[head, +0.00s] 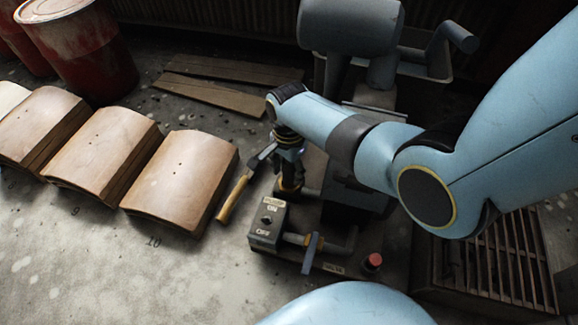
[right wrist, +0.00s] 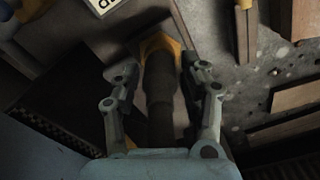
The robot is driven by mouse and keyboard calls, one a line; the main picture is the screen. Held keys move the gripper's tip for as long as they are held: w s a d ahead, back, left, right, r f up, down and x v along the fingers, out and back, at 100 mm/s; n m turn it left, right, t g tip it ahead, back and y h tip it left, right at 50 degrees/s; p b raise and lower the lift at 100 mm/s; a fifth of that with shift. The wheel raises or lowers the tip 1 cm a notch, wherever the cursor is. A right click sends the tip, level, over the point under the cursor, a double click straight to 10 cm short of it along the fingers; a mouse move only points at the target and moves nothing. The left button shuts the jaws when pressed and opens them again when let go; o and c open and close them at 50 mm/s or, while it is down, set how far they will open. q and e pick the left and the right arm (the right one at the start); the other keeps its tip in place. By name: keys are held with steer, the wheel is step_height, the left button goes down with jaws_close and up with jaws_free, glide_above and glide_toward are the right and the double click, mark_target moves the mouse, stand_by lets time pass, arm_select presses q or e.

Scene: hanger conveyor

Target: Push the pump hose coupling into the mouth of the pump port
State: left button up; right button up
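My right gripper (head: 288,143) points down over the pump and is partly hidden by its own wrist. In the right wrist view its two fingers (right wrist: 158,80) lie on both sides of the dark, cylindrical pump hose coupling (right wrist: 160,85), closed on it. The coupling lines up with a yellow collar (right wrist: 152,42) at the pump port. In the head view the port (head: 290,184) is a dark upright piece with yellow, right below the gripper. How deep the coupling sits in the port's mouth cannot be told. My left gripper is not in view.
A grey ON/OFF switch box (head: 267,222), a valve handle (head: 310,252) and a red button (head: 373,261) stand in front. A hammer (head: 240,190) lies left of the port. Several brown curved blocks (head: 180,178) line the left floor. A grate (head: 497,250) is at right.

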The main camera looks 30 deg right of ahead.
stand_by(0.3)
steer(key=o, duration=0.6)
steer(key=shift+c, duration=0.2)
step_height(320, 180, up, 12)
stand_by(0.5)
